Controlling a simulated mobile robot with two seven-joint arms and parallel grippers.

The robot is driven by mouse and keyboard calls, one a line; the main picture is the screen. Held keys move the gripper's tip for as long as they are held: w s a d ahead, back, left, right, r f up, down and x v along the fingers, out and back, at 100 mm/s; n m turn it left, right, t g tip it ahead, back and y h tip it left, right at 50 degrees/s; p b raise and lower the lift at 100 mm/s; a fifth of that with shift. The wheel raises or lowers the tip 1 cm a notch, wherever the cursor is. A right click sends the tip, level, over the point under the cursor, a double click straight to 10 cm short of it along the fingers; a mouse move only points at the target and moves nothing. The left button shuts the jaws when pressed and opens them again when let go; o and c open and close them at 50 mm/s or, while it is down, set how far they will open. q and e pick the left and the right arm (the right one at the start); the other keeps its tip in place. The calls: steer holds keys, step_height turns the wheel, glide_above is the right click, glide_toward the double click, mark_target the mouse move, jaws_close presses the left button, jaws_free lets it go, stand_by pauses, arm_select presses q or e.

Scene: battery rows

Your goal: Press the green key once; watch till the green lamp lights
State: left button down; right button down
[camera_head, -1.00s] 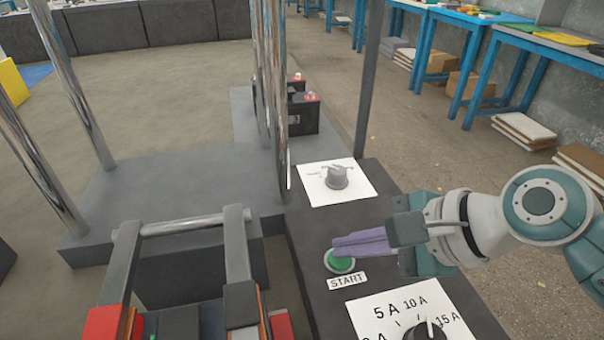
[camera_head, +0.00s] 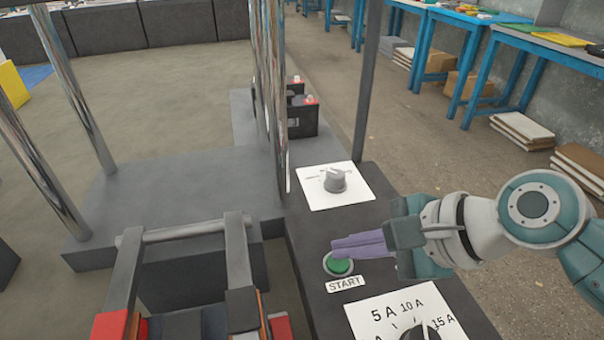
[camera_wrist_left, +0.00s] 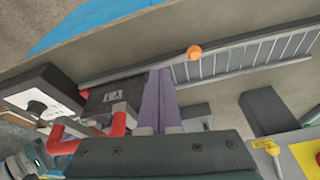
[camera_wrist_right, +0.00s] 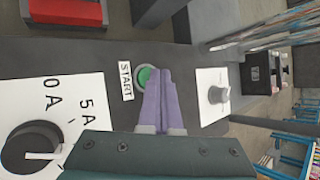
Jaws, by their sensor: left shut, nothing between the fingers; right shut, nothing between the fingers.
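The green key (camera_head: 339,267) is a round button in a pale ring, on the dark panel (camera_head: 305,240) above a START label (camera_head: 345,284). My right gripper (camera_head: 334,246) is shut and empty, its purple fingertips over the key's far edge. In the right wrist view the key (camera_wrist_right: 143,76) shows beside the fingertips (camera_wrist_right: 162,72). I cannot tell whether they touch it or how deep the key sits. My left gripper (camera_wrist_left: 160,72) is shut and empty in the left wrist view, and is not made out in the head view. I can make out no lit green lamp.
A grey knob on a white plate (camera_head: 315,198) stands beyond the key, and an ampere dial plate (camera_head: 375,315) nearer. Chrome posts (camera_head: 280,100) and black batteries (camera_head: 304,118) are behind. A grey-barred frame (camera_head: 180,230) with red parts stands at left. Blue tables (camera_head: 475,75) line the right wall.

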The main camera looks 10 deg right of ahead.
mark_target(347, 265)
steer(key=shift+r, duration=0.3)
steer(key=shift+r, duration=0.1)
step_height(347, 265, up, 5)
steer(key=p, duration=0.6)
stand_by(0.6)
